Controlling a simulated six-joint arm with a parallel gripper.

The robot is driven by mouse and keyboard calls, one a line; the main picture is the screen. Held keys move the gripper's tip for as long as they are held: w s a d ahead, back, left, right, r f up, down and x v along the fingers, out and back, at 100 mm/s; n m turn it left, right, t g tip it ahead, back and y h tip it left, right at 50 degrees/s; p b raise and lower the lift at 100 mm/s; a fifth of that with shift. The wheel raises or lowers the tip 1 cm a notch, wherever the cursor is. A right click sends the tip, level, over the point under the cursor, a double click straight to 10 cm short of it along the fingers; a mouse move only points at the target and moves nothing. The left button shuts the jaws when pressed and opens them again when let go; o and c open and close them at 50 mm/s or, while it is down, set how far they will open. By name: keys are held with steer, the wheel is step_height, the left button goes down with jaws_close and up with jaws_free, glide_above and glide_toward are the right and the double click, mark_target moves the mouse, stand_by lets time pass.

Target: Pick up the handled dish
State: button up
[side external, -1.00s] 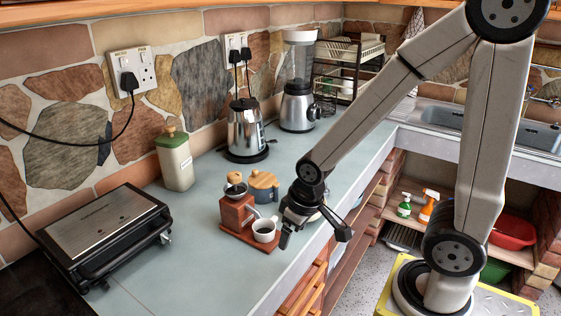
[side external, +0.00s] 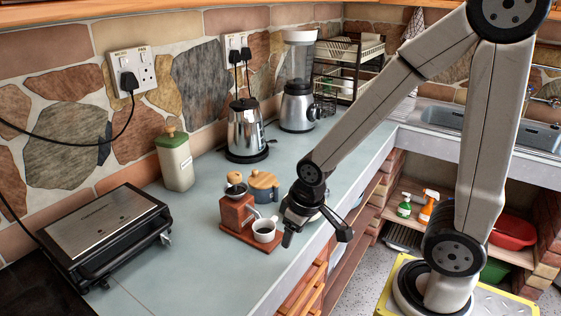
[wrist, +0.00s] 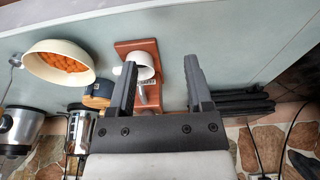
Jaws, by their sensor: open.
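A cream dish (wrist: 47,72) with orange contents is at the upper left of the wrist view, left of my gripper. I cannot make out a handle on it. In the side view it is mostly hidden behind my gripper, with only a pale edge (side external: 317,216) showing. My gripper (wrist: 160,63) is open and empty, its two dark fingers apart. In the side view my gripper (side external: 291,229) is above the counter's front edge, right of a white cup (side external: 265,231). The cup (wrist: 143,60) also shows near the left finger in the wrist view.
A red-brown wooden stand (side external: 235,214) and a round blue-and-wood pot (side external: 263,187) are by the cup. A kettle (side external: 246,135), blender (side external: 297,106) and green canister (side external: 175,161) line the wall. A black grill (side external: 107,229) is at left. Counter (side external: 185,245) before the stand is clear.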

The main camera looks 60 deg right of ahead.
steer(key=shift+w, duration=0.1)
steer(key=m+g+y, duration=0.3)
steer(key=m+y, duration=0.2)
steer(key=m, duration=1.3)
glide_toward(274, 217)
steer(key=x, duration=0.3)
steer(key=shift+h, duration=0.3)
steer(key=shift+x, duration=3.7)
steer(key=shift+a, duration=0.1)
steer(key=shift+r, duration=0.1)
jaws_close()
